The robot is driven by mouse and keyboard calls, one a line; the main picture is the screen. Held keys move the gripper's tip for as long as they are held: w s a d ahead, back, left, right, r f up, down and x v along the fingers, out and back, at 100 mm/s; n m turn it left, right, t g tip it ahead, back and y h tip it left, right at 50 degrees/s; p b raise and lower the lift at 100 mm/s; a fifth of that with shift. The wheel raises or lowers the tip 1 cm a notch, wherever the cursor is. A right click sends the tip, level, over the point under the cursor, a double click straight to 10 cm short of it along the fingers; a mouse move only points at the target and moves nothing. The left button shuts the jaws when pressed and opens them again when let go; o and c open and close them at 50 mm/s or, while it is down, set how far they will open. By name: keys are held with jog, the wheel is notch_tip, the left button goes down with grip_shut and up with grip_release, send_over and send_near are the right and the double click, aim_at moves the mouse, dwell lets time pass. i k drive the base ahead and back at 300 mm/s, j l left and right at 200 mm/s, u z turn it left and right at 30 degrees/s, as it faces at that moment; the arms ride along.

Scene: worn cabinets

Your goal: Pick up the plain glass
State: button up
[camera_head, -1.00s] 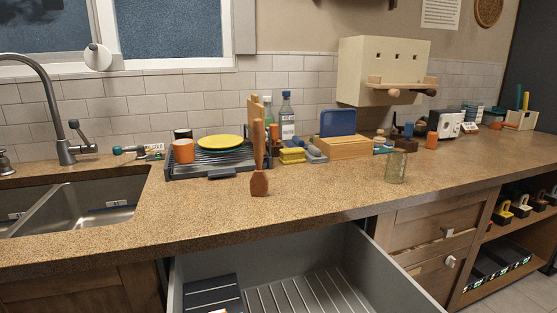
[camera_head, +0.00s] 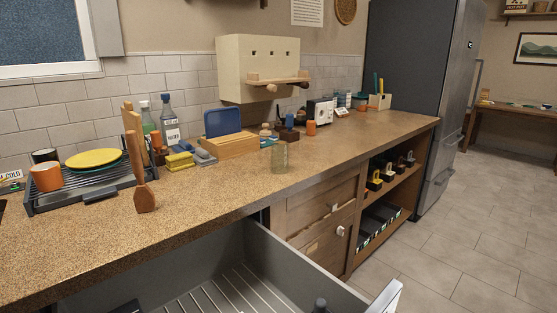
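The plain glass (camera_head: 279,157) is a clear, slightly greenish tumbler. It stands upright on the speckled brown countertop (camera_head: 215,190), close to the front edge and right of the wooden block holder. Nothing touches it that I can see. My gripper is not clearly in view. A small dark rounded shape shows at the bottom edge, over the open drawer, and I cannot tell what it is.
An open grey drawer (camera_head: 185,292) juts out below the counter. Behind are a wooden block holder (camera_head: 230,146) and a beige wall unit (camera_head: 240,68). Floor (camera_head: 450,240) is clear at right.

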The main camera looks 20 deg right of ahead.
aim_at(280, 158)
jog(key=i+l, duration=0.1)
jog(key=l, duration=0.25)
jog(key=i+l, duration=0.1)
jog(key=l, duration=0.25)
jog(key=i+l, duration=0.15)
jog(key=l, duration=0.25)
jog(key=i+l, duration=0.1)
jog(key=l, duration=0.25)
jog(key=i+l, duration=0.1)
jog(key=l, duration=0.25)
jog(key=i+l, duration=0.2)
jog(key=i, duration=0.15)
jog(key=i+l, duration=0.2)
jog(key=i+u, duration=0.05)
jog(key=i, duration=0.05)
